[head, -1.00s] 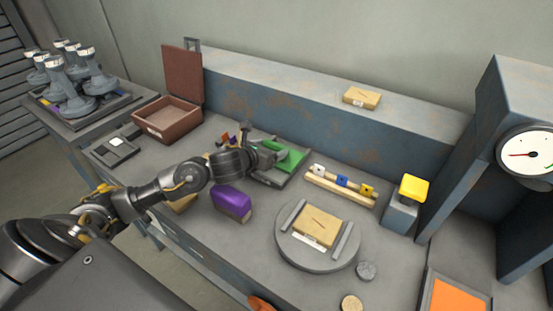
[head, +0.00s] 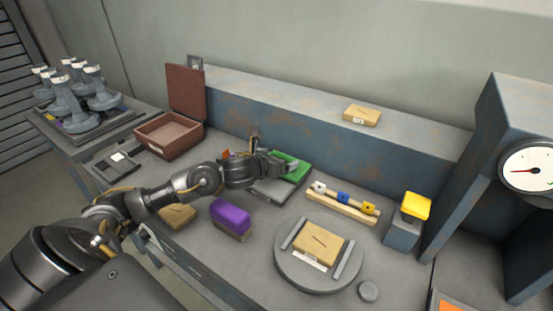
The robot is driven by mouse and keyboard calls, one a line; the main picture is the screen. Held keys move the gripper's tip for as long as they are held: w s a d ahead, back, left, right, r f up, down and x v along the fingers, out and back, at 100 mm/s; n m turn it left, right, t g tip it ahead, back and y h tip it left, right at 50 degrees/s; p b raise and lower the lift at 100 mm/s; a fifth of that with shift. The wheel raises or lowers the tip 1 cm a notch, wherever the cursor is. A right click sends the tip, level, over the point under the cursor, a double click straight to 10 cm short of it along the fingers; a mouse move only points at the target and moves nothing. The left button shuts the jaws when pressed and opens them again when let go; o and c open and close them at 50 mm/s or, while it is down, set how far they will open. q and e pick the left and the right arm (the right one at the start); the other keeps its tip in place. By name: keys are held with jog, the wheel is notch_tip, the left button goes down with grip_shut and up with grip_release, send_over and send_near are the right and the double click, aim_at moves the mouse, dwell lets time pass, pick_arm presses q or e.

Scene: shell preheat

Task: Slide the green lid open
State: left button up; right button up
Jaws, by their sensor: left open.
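The green lid (head: 294,168) is on a low grey box (head: 272,192) on the bench, near the foot of the blue-grey ledge. Part of the box's grey top shows on the near side of the lid. My left gripper (head: 277,163) is open at the lid's left end, and its arm reaches in from the left. The gripper hides part of the lid and box, and I cannot tell whether a finger touches the lid. My right gripper is not in view.
A purple-topped block (head: 230,218) stands in front of the box. An open brown case (head: 170,136) is to the left. A rack with coloured knobs (head: 342,207), a round turntable (head: 290,273) and a yellow button (head: 416,205) are to the right.

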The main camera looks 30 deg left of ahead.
pick_arm(q)
jog(key=shift+s, duration=0.2)
jog(key=v, duration=1)
jog(key=shift+s+r, duration=0.15)
jog(key=shift+r, duration=0.05)
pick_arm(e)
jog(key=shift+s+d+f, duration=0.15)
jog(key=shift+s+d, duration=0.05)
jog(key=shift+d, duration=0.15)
